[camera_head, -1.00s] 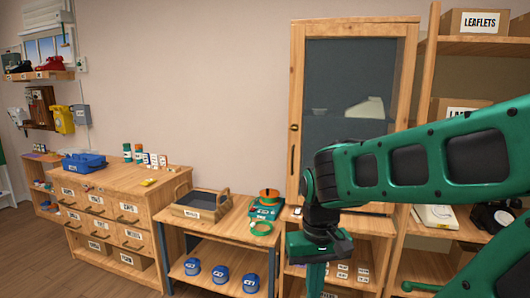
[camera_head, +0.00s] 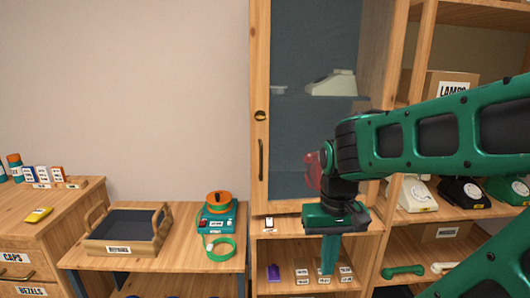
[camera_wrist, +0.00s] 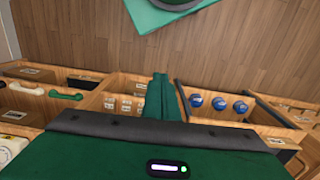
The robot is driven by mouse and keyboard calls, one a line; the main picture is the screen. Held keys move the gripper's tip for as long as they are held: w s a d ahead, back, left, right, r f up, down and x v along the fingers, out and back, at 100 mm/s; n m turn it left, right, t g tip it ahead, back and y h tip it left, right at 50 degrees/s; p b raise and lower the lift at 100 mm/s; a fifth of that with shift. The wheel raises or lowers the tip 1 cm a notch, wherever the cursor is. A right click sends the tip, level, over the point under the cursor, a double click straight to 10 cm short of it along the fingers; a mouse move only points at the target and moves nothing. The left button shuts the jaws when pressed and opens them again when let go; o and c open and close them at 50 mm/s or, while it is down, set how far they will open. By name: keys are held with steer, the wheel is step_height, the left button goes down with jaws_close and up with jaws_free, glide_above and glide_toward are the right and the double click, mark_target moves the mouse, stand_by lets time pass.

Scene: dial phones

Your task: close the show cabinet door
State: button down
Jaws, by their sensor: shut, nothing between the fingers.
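The show cabinet (camera_head: 382,75) is a tall wooden case right of centre in the head view.
A pale phone (camera_head: 332,83) and a red item (camera_head: 312,170) show behind the glass. Left of the cabinet, a low bench holds a wooden tray (camera_head: 95,247) and a teal device (camera_head: 216,218). Open shelves with phones (camera_head: 462,192) stand right.

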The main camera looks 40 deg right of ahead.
steer(key=m+t+h, duration=0.4)
steer(key=m+h, duration=0.2)
steer(key=m, duration=0.8)
glide_toward(261, 154)
steer(key=s+a+r, duration=0.1)
steer(key=s+a, duration=0.2)
steer(key=s, duration=0.3)
steer(key=w+d+f, duration=0.4)
steer(key=f, duration=0.1)
steer(key=w+d+f, duration=0.2)
steer(key=shift+f, duration=0.35)
steer(key=shift+w+d, duration=0.15)
steer(key=shift+w, duration=0.35)
